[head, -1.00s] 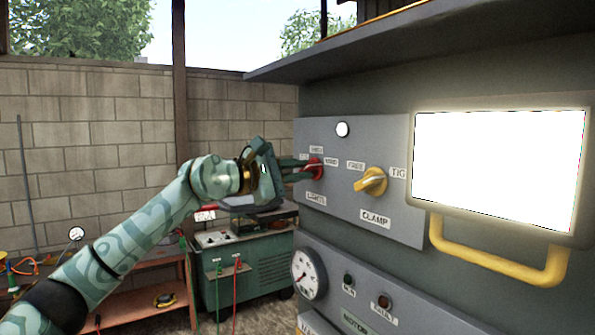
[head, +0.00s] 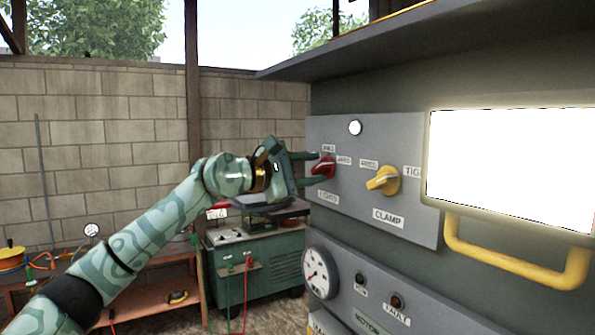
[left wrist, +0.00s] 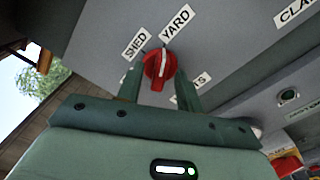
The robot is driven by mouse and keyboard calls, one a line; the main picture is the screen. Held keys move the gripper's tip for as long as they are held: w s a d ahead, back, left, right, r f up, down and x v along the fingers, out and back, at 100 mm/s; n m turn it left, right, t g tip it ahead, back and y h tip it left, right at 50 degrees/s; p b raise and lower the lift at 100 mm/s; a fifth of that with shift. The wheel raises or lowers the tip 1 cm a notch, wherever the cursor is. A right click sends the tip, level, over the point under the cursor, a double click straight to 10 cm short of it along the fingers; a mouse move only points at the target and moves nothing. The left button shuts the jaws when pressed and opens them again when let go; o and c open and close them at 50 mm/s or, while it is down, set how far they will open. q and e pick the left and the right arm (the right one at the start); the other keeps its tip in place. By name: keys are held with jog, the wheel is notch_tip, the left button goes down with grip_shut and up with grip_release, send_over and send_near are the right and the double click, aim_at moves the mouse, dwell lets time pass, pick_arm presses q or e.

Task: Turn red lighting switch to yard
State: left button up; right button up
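The red lighting switch (head: 323,167) is a round knob with a white pointer line on the grey panel. In the left wrist view the knob (left wrist: 160,68) has its line pointing up, between the SHED label (left wrist: 135,43) and the YARD label (left wrist: 177,23). My left gripper (head: 309,168) is at the knob with its fingers spread. In the left wrist view its two fingertips (left wrist: 159,76) stand on either side of the knob, with small gaps showing. The LIGHTS label is partly hidden by a finger there. My right gripper is not in view.
A yellow CLAMP knob (head: 383,180) sits right of the red switch. A bright screen (head: 510,168) with a yellow handle (head: 515,268) is farther right. A gauge (head: 318,272) is below. A green machine (head: 255,265) and an orange bench (head: 150,300) stand behind my arm.

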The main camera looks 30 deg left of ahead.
pick_arm(q)
jog(key=b+v, duration=0.6)
jog(key=v, duration=1)
jog(key=shift+a+b, duration=0.15)
jog(key=shift+b, duration=0.25)
